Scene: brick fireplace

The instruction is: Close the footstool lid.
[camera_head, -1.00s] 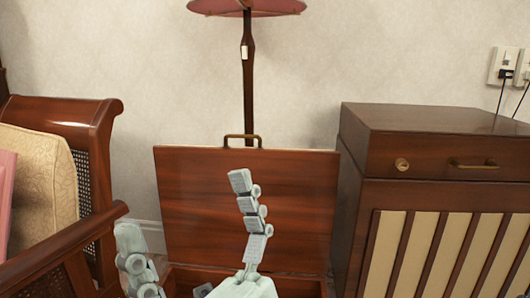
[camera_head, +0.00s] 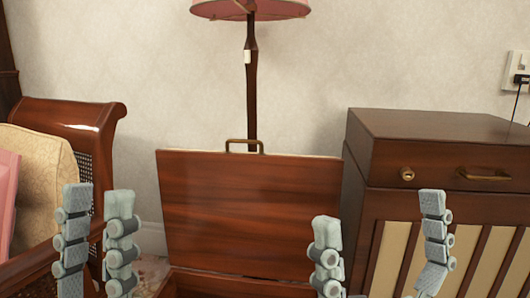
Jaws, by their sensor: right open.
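The footstool lid (camera_head: 250,205) stands upright, its flat brown wood face toward me and a brass handle (camera_head: 243,146) at its top edge. The footstool box (camera_head: 225,288) shows only as a strip at the bottom edge, and its inside is mostly out of view. My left gripper (camera_head: 97,212) is left of the lid, its two fingers upright with a narrow gap between them and nothing visible in it. My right gripper (camera_head: 381,222) is open and empty, its left finger overlapping the lid's lower right corner and its right finger before the cabinet.
A wooden cabinet (camera_head: 440,125) with striped front stands close to the right of the lid. A wooden armchair (camera_head: 70,115) with cushions is at the left, behind my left gripper. A floor lamp (camera_head: 250,90) stands behind the lid against the wall.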

